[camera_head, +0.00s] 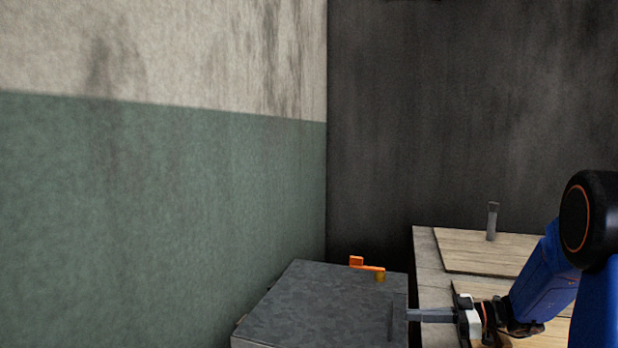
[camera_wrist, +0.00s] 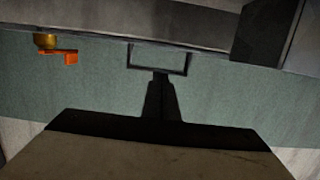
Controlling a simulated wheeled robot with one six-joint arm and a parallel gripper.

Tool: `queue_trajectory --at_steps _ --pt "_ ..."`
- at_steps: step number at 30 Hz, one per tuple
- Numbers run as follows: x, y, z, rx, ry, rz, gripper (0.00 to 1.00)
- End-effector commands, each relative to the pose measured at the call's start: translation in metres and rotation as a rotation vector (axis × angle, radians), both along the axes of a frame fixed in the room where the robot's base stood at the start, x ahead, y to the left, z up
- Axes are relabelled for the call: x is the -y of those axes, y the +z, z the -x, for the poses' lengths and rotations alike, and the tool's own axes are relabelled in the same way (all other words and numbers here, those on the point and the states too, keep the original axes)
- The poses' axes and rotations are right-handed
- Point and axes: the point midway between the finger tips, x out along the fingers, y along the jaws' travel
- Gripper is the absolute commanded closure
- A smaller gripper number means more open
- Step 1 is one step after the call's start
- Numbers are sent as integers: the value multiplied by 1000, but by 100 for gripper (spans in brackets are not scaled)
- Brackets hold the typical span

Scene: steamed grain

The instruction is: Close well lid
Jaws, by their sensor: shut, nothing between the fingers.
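A grey metal box (camera_head: 318,305) stands at the bottom middle of the head view, and its flat top looks like the lid. A raised upright piece (camera_head: 398,318), perhaps a handle, shows at its right edge. My gripper (camera_head: 410,314) reaches in from the right, with its fingertips at or very close to that piece. In the wrist view my gripper (camera_wrist: 161,76) has its fingers together and empty, in front of a dark rectangular handle (camera_wrist: 160,58). I cannot tell whether they touch it.
An orange lever on a brass valve (camera_head: 368,267) stands at the box's back right; the orange lever also shows in the wrist view (camera_wrist: 66,57). A ledge with wooden boards (camera_head: 485,252) and a grey post (camera_head: 492,221) lies to the right. A green and white wall (camera_head: 160,190) bounds the left.

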Motion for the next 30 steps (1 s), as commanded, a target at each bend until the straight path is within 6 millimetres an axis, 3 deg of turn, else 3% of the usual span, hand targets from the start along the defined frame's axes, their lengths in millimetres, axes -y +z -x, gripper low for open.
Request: queue_trajectory --at_steps 5,18,30 --pt "0 16 0 4 1 1 100" --pt "0 86 0 3 0 1 100" --pt "-6 99 6 -25 7 10 100"
